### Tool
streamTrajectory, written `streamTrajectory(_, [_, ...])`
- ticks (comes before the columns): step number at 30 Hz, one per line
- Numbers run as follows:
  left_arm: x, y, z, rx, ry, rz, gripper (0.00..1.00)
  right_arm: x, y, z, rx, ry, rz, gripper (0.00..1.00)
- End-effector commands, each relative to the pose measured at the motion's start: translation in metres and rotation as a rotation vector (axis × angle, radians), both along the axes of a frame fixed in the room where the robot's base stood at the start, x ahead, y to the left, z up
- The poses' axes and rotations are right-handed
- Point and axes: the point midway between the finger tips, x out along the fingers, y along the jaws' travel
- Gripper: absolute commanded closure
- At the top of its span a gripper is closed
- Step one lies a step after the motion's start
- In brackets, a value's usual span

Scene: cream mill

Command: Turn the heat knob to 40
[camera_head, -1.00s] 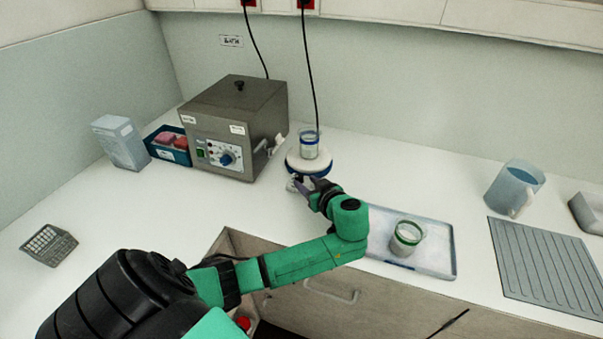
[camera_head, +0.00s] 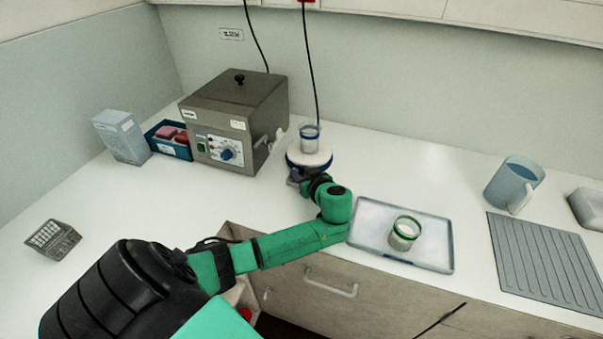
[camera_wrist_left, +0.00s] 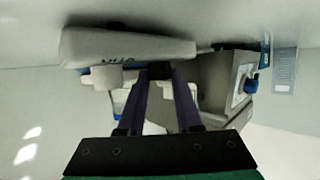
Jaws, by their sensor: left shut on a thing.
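The hotplate stirrer (camera_head: 310,162) has a round white top and a blue band, and stands right of the steel bath. In the left wrist view its pale body (camera_wrist_left: 125,47) lies across the fingertips. My left gripper (camera_head: 298,176) is at its front edge, shut on what seems to be the heat knob. The fingers (camera_wrist_left: 157,75) and wrist hide that knob, so its setting cannot be read. A blue-rimmed beaker (camera_head: 309,140) stands on the plate. My right gripper is not in view.
The steel bath (camera_head: 232,110) has its own blue knob (camera_head: 227,154). A tray (camera_head: 440,262) with a green-rimmed beaker (camera_head: 404,233) lies right of my arm. A jug (camera_head: 513,186) and grey drain mat (camera_head: 545,262) are further right.

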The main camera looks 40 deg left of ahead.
Motion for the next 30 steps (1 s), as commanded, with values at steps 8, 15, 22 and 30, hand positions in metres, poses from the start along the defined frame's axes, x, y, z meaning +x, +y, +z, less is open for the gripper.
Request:
streamTrajectory(8, [-0.003, 0.002, -0.004, 0.0, 0.0, -0.133, 1.0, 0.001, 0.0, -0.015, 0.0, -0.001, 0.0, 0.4])
streamTrajectory(15, [-0.005, 0.004, -0.001, 0.002, 0.002, -0.324, 1.0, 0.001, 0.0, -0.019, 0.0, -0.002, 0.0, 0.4])
streamTrajectory(22, [-0.006, 0.006, 0.0, 0.001, 0.0, -0.496, 1.0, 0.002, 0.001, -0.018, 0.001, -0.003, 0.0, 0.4])
streamTrajectory(30, [-0.007, 0.007, 0.001, 0.001, 0.001, -0.628, 1.0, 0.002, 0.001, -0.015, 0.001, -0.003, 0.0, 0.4])
